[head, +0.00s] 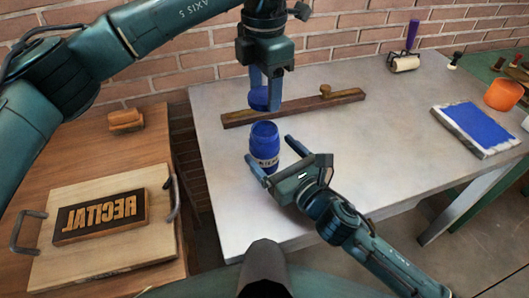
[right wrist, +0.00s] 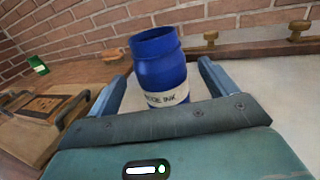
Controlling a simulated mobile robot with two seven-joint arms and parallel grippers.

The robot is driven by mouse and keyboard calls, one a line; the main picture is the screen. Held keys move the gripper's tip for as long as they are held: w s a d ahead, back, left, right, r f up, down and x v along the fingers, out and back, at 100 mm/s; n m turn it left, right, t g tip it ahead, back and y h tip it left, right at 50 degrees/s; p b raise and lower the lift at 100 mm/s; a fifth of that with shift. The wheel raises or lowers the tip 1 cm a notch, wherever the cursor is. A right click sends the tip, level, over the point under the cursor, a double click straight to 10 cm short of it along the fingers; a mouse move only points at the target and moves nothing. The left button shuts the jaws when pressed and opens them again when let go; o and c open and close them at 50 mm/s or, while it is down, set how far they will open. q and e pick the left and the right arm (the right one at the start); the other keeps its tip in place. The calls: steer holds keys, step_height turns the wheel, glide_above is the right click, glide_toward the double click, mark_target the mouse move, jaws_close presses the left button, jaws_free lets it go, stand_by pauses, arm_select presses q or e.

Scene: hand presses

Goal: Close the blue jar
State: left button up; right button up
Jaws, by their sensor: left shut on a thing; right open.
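The blue jar (head: 264,146) stands upright on the metal table, with a pale label around its lower part. In the right wrist view the jar (right wrist: 162,72) shows a threaded neck and no lid on it. My left gripper (head: 264,92) is shut on a blue lid (head: 260,98) and holds it above and a little behind the jar, apart from it.
A long wooden bar with a knob (head: 294,108) lies behind the jar. A blue ink slab (head: 474,129) and a roller (head: 404,62) lie to the right on the metal table (head: 350,135). A wooden bench with a RECITAL block (head: 103,215) stands at left.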

steer(key=x, duration=0.6)
steer(key=shift+s, duration=0.1)
steer(key=shift+d, duration=0.1)
steer(key=c, duration=1.5)
arm_select(q)
glide_above(265, 132)
steer(key=shift+f, duration=2.5)
arm_select(e)
steer(key=shift+o, duration=0.2)
